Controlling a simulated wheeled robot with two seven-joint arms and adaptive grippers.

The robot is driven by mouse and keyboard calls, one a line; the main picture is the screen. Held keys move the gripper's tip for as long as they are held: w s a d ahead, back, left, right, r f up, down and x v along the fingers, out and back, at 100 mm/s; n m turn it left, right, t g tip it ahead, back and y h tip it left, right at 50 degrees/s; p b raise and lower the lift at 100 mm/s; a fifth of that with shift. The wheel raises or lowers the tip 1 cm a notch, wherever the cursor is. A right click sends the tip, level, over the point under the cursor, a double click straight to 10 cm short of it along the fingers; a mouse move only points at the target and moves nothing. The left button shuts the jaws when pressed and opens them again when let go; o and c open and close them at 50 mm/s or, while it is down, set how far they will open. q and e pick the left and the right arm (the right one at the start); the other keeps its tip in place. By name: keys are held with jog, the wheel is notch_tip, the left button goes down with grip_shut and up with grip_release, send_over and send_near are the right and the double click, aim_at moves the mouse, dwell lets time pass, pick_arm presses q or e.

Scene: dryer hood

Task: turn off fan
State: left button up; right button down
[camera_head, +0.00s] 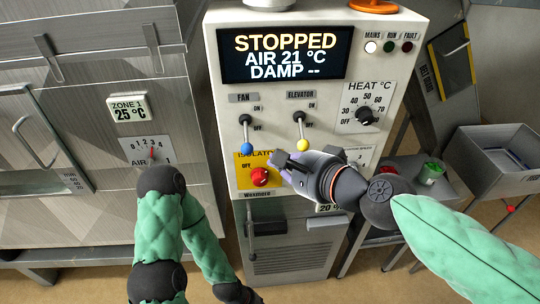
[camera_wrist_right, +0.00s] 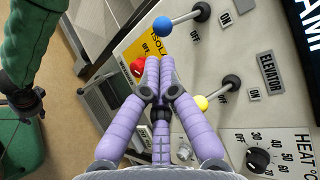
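The fan lever (camera_head: 247,148), with a blue ball knob, points down to OFF on the beige control panel (camera_head: 223,100). In the right wrist view its blue knob (camera_wrist_right: 162,27) is clear of my fingers. The display (camera_head: 285,54) reads STOPPED, AIR 21 °C, DAMP --. My right gripper (camera_head: 284,166) is in front of the panel's lower part, below the levers. In the right wrist view its purple fingers (camera_wrist_right: 159,62) are together, tips close beside the red isolator knob (camera_wrist_right: 138,67); contact is unclear. The left arm is folded at lower left; its fingers are not visible.
The elevator lever (camera_head: 303,145), with a yellow knob, points down to OFF just above my right gripper. The heat dial (camera_head: 366,116) is to its right. The MAINS lamp (camera_head: 371,47) is lit white. A grey bin (camera_head: 500,160) stands at right.

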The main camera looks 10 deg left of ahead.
jog(key=p+v, duration=0.1)
jog(key=v, duration=0.6)
jog(key=shift+s+f, duration=0.25)
jog(key=shift+f, duration=0.05)
jog(key=shift+d, duration=0.1)
jog(key=w+d+f+h, duration=0.1)
jog(key=w+f, duration=0.2)
jog(key=f, duration=0.3)
jog(key=w+d+f+n+g+h, duration=0.1)
jog(key=w+f+h, duration=0.1)
jog(key=f, duration=0.4)
jog(key=w+d+f+h, duration=0.1)
jog(key=w+f, duration=0.2)
jog(key=f, duration=0.2)
jog(key=s+d+f+n+g+h, duration=0.1)
jog(key=d+f+n+g, duration=0.15)
jog(key=f, duration=0.85)
jog(key=s+d+f+n+g+h, duration=0.1)
jog(key=d+f+h, duration=0.15)
jog(key=f, duration=0.95)
jog(key=s+d+f+n+g, duration=0.1)
jog(key=s+f+n, duration=0.1)
jog(key=s+f, duration=0.5)
jog(key=s+d+f+n+g, duration=0.1)
jog(key=s+f+g, duration=0.1)
jog(key=s+f, duration=0.5)
notch_tip(320, 180, down, 5)
jog(key=shift+s+d+r+n+y, duration=0.1)
jog(key=shift+s+d+n+y, duration=0.2)
jog(key=shift+d+n+y, duration=0.1)
